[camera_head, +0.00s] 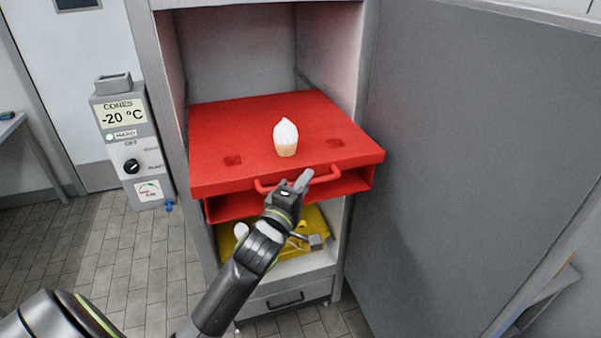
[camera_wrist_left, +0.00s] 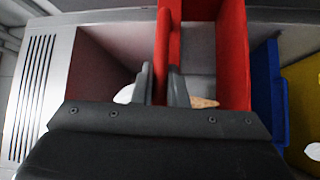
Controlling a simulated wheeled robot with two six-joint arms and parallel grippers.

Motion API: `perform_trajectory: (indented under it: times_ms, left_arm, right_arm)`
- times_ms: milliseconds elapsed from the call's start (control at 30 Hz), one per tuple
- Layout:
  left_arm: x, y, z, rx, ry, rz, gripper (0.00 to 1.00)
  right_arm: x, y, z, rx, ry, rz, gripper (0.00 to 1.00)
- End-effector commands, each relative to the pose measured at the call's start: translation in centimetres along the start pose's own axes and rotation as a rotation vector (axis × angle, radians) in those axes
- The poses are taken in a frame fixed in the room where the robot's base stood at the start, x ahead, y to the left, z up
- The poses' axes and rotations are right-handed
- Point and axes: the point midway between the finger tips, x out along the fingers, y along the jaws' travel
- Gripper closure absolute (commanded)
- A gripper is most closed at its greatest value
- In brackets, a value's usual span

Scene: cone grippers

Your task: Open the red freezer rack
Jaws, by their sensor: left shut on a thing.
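The red freezer rack (camera_head: 240,125) is inside the open cabinet, its front edge jutting out past the cabinet's side walls. An ice cream cone with a white top (camera_head: 286,138) stands upright on it, between two square recesses. The red handle (camera_head: 326,179) runs along the rack's front. My left gripper (camera_head: 303,181) is at this handle. In the left wrist view, its fingers (camera_wrist_left: 162,85) are shut around a red bar, with the red rack (camera_wrist_left: 232,50) to the right. Part of a white-topped cone (camera_wrist_left: 205,102) shows behind the fingers. My right gripper is not in view.
A yellow rack (camera_head: 318,222) with something white on it lies below the red one. A blue part (camera_wrist_left: 268,95) shows in the left wrist view. The open grey door (camera_head: 460,150) fills the right side. A control box (camera_head: 130,140) stands at the left.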

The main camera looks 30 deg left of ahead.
Motion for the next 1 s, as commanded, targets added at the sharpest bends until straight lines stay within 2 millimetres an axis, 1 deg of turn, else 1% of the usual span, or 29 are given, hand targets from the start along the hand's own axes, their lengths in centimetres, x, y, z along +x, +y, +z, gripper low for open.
perform_trajectory:
  times_ms: [100, 300, 767, 800, 933, 967, 1000]
  left_arm:
    - [-0.8, 0.1, 0.7, -0.004, 0.001, -0.004, 1.0]
    - [-1.5, 0.3, 1.4, -0.001, 0.001, -0.003, 1.0]
    - [-1.6, 0.3, 1.6, 0.0, 0.0, -0.003, 1.0]
    - [-1.6, 0.3, 1.6, 0.0, 0.0, -0.003, 0.85]
    - [-1.6, 0.3, 1.6, 0.0, 0.0, -0.002, 0.68]
    - [-1.6, 0.4, 1.6, 0.0, 0.0, -0.001, 0.66]
    - [-1.6, 0.4, 1.6, 0.0, 0.0, -0.001, 0.66]
  right_arm:
    - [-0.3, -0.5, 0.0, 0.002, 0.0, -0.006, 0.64]
    - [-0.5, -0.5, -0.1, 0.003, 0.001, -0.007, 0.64]
    - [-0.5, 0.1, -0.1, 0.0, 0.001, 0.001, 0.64]
    - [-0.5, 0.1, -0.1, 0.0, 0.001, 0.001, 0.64]
    - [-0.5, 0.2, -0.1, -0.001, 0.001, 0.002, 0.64]
    - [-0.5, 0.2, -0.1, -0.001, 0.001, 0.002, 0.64]
    - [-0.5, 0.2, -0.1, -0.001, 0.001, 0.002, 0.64]
